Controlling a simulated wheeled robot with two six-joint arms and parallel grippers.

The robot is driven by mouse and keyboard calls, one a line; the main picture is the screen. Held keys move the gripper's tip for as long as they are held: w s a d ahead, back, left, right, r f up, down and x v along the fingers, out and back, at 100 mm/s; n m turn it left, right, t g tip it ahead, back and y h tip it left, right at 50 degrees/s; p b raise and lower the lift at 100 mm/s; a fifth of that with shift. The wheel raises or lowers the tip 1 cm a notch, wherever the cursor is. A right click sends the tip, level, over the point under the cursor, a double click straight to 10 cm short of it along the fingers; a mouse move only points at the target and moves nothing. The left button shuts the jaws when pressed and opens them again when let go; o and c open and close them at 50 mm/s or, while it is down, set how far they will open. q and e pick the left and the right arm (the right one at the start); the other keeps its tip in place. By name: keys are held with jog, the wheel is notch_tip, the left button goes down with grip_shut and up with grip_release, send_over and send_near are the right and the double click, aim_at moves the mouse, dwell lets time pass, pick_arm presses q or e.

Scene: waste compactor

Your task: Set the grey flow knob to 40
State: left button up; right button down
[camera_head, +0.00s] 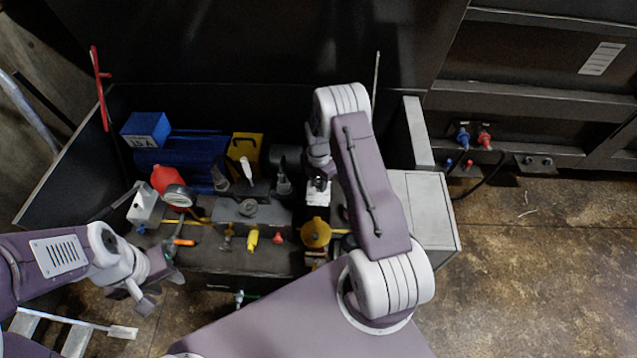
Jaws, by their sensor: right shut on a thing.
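My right gripper (318,184) points down at the middle of the hydraulic unit, behind a round yellow part (316,233). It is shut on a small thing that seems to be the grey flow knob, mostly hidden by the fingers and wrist. The knob's scale and setting cannot be read. My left gripper (162,291) is at the lower left, in front of the unit, apart from its parts. Its fingers look spread and empty.
A grey block (228,211) with a dark round fitting sits left of my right gripper. A red part (167,179), a round gauge (179,196), a yellow handle (252,241) and a blue motor (188,155) crowd the unit.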

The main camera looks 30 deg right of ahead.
jog(key=c, duration=1.2)
grip_release()
jog(key=shift+o, duration=0.2)
jog(key=shift+r, duration=0.15)
notch_tip(320, 180, up, 9)
